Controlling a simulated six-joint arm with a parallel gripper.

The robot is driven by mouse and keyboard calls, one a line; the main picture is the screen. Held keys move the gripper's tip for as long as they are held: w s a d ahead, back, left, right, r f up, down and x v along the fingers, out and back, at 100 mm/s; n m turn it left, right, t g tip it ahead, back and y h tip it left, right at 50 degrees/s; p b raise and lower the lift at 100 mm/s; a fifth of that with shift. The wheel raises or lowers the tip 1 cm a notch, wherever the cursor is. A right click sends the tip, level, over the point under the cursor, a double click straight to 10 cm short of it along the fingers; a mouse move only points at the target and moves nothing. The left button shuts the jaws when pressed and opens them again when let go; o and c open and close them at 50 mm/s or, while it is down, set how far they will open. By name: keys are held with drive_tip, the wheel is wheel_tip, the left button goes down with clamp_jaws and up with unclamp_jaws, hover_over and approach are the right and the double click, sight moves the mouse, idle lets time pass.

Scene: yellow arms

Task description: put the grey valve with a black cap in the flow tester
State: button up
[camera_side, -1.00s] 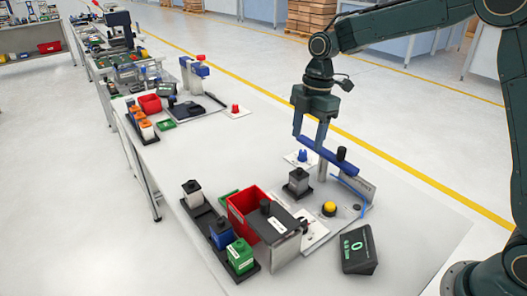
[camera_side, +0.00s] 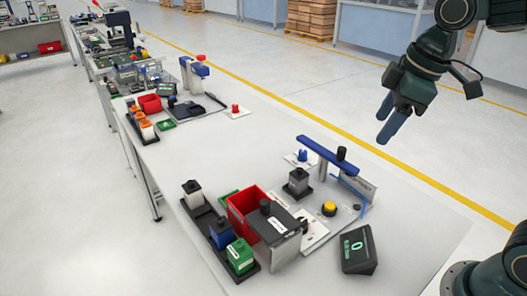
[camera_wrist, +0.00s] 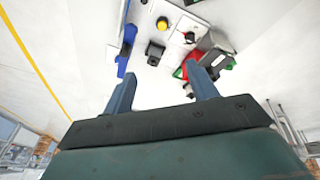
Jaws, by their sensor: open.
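The flow tester has a blue bar (camera_side: 328,152) on a grey post behind the valve, a yellow button (camera_side: 329,209) and a display reading 0 (camera_side: 359,248). The bar also shows in the wrist view (camera_wrist: 125,50). My gripper (camera_side: 383,126) is open and empty, up and to the right of the tester, clear of the valve and bar. Both fingers show in the wrist view (camera_wrist: 163,88).
A red bin (camera_side: 245,206) and a dark-topped stand (camera_side: 268,224) lie between rack and tester.

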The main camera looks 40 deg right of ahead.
drive_tip(key=s+d+f+m+t, duration=0.1)
drive_tip(key=s+m+t, duration=0.1)
drive_tip(key=s+m, duration=0.5)
drive_tip(key=s, duration=0.4)
drive_tip(key=shift+s+d+f+h, duration=0.3)
drive_tip(key=shift+s+f, duration=0.1)
